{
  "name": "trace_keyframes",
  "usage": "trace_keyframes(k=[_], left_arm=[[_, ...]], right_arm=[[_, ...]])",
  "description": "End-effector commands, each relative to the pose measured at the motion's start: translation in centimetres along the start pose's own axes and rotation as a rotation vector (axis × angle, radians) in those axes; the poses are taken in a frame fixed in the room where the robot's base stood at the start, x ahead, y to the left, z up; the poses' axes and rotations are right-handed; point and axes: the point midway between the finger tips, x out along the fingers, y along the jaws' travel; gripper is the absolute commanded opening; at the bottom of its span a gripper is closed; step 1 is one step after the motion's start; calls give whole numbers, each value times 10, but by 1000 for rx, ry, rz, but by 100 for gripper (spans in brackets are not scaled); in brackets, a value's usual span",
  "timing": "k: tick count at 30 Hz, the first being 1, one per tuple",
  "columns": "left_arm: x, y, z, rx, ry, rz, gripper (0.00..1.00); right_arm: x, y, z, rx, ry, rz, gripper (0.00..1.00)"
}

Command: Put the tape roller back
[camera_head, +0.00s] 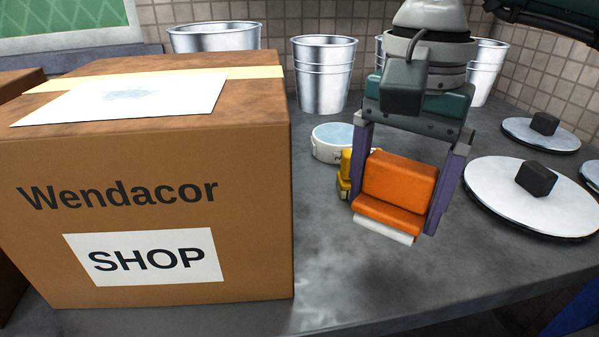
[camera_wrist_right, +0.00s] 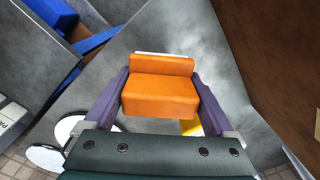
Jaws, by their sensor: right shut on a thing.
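The tape roller (camera_head: 398,182) appears to be the orange block with a white strip along its lower edge. My right gripper (camera_head: 408,185) points down and is shut on it, with one purple finger at each side. In the wrist view the orange tape roller (camera_wrist_right: 160,92) sits between the two fingers of the right gripper (camera_wrist_right: 165,100). It is over the grey counter, right of the cardboard box; the gap beneath it is hard to judge. A yellow part (camera_head: 346,172) shows just behind it, mostly hidden. My left gripper is not in view.
A large cardboard box (camera_head: 255,220) with a paper on top fills the left. A round white tub (camera_head: 326,150) stands behind the tape roller. Metal pails (camera_head: 323,75) line the back. Round lids with black knobs (camera_head: 500,190) lie at the right. The counter's front (camera_head: 350,285) is clear.

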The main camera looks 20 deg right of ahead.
Motion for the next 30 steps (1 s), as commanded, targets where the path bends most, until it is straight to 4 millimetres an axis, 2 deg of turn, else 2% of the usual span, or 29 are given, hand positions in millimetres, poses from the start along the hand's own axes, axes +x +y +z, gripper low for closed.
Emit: trace_keyframes(k=[7, 13, 24, 25, 27, 30], left_arm=[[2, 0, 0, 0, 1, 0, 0], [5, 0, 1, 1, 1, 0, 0], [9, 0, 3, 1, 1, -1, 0], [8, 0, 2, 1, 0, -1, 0], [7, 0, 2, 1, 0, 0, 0], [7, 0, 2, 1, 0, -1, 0]], right_arm=[[21, 0, 0, 1, -1, 0, 45], [52, 0, 0, 1, -1, 1, 45], [57, 0, 0, 0, 1, -1, 45], [57, 0, 0, 0, 1, -1, 91], [56, 0, 0, 0, 0, -1, 98], [56, 0, 0, 0, 0, -1, 100]])
